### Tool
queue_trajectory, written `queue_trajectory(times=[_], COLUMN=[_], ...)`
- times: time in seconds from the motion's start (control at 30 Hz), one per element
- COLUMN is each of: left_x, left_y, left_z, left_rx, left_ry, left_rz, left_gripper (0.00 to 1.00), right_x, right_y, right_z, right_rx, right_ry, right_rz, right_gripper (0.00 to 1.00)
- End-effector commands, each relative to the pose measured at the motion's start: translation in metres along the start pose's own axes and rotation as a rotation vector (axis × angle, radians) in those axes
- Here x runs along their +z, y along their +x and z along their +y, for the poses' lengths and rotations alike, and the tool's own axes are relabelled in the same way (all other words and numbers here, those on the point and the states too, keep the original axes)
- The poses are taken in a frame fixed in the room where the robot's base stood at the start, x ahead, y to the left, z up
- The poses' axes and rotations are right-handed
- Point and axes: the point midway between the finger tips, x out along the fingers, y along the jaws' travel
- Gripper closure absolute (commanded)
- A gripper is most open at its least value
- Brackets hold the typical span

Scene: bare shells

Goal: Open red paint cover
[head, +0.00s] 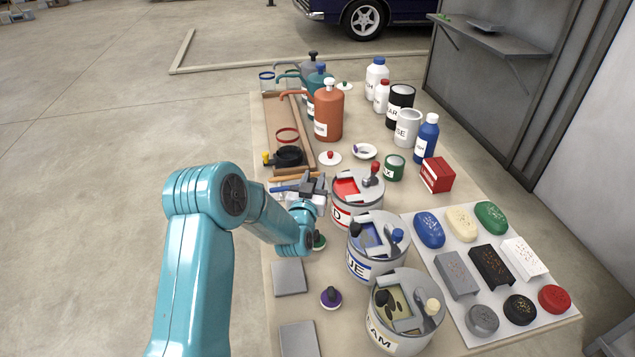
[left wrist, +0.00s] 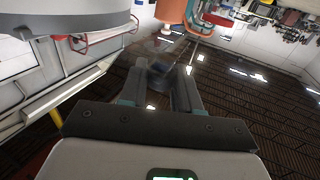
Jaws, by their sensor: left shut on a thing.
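The red paint can (head: 343,212) is a grey-white tin at the middle of the table, with red paint (head: 347,188) showing in its top. Its grey cover with a red knob (head: 374,168) sits on the right part of the top. My left gripper (head: 312,186) is just left of this can, low over the table. In the left wrist view its fingers (left wrist: 172,88) are close together around a small, dark, blurred thing (left wrist: 158,72) that I cannot identify. A large pale round body, probably a can (left wrist: 60,25), is at upper left there. My right gripper is not in view.
The blue can (head: 367,262) and cream can (head: 392,338) stand nearer. A wooden tray (head: 268,120) and an orange bottle (head: 328,115) stand farther back. A white board (head: 430,265) with several soap-like blocks lies right. Grey plates (head: 290,278) lie at left.

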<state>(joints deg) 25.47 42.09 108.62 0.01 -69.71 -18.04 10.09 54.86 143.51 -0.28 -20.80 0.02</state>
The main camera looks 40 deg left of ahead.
Motion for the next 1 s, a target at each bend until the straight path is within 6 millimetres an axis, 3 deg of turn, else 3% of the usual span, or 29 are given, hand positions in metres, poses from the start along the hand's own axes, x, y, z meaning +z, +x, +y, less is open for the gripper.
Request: queue_trajectory(times=[0.03, 0.07, 0.1, 0.4, 0.57, 1.0], left_x=[0.000, 0.000, 0.000, 0.001, 0.002, 0.003], left_y=[0.000, 0.000, 0.000, -0.001, -0.017, -0.125], left_z=[-0.001, -0.001, -0.001, -0.001, 0.000, 0.000], left_rx=[-0.003, -0.004, -0.004, -0.002, -0.001, -0.001], left_ry=[0.000, 0.000, 0.000, 0.000, 0.000, 0.000], left_rz=[-0.001, -0.001, -0.001, -0.001, -0.002, -0.002], left_gripper=[1.00, 0.58, 0.50, 0.50, 0.50, 0.50], right_x=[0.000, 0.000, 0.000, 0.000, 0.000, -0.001], right_y=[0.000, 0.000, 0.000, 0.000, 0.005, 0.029], right_z=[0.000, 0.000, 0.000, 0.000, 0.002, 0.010], right_rx=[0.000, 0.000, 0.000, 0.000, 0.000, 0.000], right_ry=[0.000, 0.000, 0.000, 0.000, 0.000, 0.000], right_rz=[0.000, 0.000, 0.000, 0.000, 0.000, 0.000], right_gripper=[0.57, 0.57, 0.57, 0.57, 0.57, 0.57])
